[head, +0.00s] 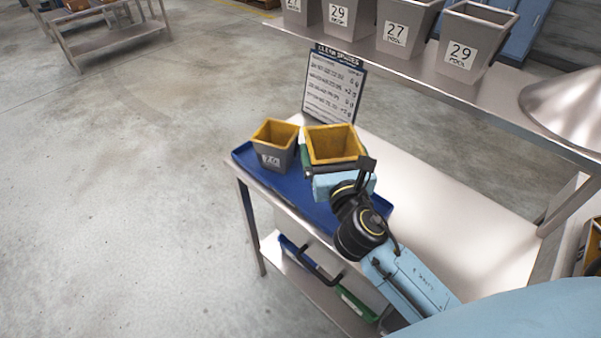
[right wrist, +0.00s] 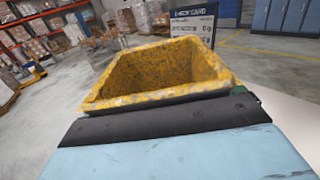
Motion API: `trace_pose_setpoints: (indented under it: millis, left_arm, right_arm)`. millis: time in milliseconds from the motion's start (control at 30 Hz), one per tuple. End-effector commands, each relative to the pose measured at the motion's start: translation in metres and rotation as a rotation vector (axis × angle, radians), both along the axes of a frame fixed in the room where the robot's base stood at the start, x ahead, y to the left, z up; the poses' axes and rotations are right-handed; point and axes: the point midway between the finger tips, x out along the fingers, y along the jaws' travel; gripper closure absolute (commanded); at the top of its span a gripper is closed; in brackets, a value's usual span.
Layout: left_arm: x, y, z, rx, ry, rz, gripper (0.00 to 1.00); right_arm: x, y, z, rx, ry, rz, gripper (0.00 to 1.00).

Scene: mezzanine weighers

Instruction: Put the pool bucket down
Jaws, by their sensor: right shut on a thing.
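A bucket with a yellow inside (head: 333,144), which I take for the pool bucket, is in my right gripper (head: 337,172). It also shows in the right wrist view (right wrist: 165,75), upright and looking empty, with the dark gripper edge across its near side. Its label is hidden. It is over the far right part of a blue tray (head: 245,158); I cannot tell whether it touches the tray. A grey bucket with a yellow inside and a white label (head: 275,150) stands on the tray, just left of the held one. My left gripper is not in view.
A card stand with printed lines (head: 333,88) stands at the table's far edge, behind the buckets. The metal table (head: 440,200) is bare to the right. Several numbered grey buckets (head: 468,45) stand on a shelf at upper right. Another tray (head: 300,262) is on the lower shelf.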

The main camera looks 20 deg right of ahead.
Motion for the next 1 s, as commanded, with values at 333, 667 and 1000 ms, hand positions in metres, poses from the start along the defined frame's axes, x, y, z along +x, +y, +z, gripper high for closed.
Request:
trace_pose_setpoints:
  millis: [333, 667, 1000]
  left_arm:
    - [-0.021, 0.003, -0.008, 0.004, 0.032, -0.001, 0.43]
    - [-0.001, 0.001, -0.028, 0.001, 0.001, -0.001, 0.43]
    - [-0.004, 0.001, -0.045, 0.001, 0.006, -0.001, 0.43]
  right_arm:
    - [0.008, -0.035, -0.045, 0.006, 0.026, -0.148, 0.44]
    - [0.008, -0.034, -0.084, 0.006, 0.025, -0.146, 0.44]
    - [0.008, -0.034, -0.115, 0.005, 0.023, -0.144, 0.44]
